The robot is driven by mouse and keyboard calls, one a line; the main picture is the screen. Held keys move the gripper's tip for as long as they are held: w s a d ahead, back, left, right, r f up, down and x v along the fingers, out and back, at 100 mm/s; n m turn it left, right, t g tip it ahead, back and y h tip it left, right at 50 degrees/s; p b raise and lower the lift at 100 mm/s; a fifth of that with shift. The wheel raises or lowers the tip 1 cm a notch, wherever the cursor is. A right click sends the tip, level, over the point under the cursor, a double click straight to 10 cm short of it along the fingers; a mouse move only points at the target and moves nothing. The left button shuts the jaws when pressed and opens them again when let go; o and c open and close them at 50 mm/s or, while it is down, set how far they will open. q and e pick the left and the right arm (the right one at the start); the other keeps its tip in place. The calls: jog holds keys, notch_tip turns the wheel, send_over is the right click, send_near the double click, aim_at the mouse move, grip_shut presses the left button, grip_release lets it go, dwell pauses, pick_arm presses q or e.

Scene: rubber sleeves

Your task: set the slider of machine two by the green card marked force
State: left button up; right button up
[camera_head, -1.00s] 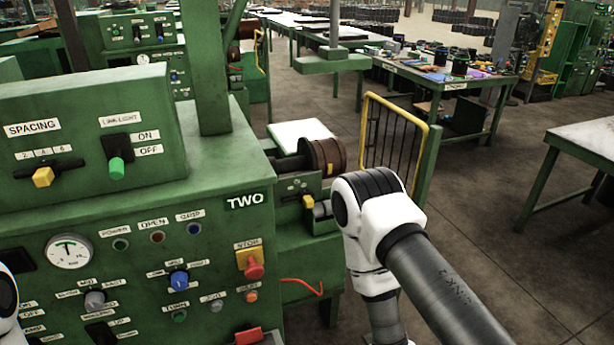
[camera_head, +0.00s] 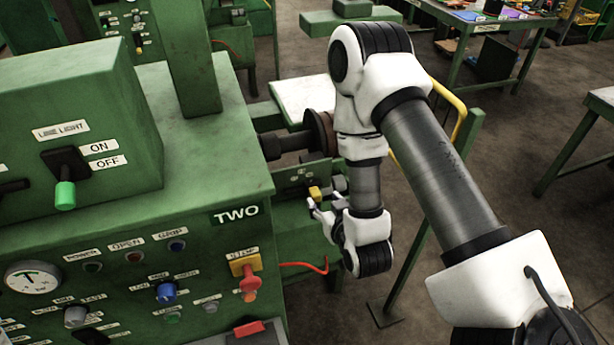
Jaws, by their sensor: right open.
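Machine two (camera_head: 222,255) is a green cabinet labelled TWO that fills the left of the view. Beyond its right side, a small green panel carries a yellow knob (camera_head: 315,193); I cannot tell for sure whether this is the slider. My right gripper (camera_head: 318,208) is open, its fingers pointing left, just below and close to the yellow knob. I cannot tell whether they touch it. The wrist and forearm hide part of the machine behind. I cannot make out a green card marked force. My left gripper is not in view.
A yellow-edged guard (camera_head: 459,112) stands behind my right arm. A table (camera_head: 480,22) with coloured items is at the back.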

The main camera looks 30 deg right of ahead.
aim_at(315, 194)
jog(key=p+x, duration=0.1)
jog(key=x, duration=0.6)
jog(key=shift+s+a+r, duration=0.2)
jog(key=shift+s+a, duration=0.05)
jog(key=c, duration=0.4)
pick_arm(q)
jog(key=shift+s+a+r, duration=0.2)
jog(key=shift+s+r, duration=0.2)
pick_arm(e)
grip_shut()
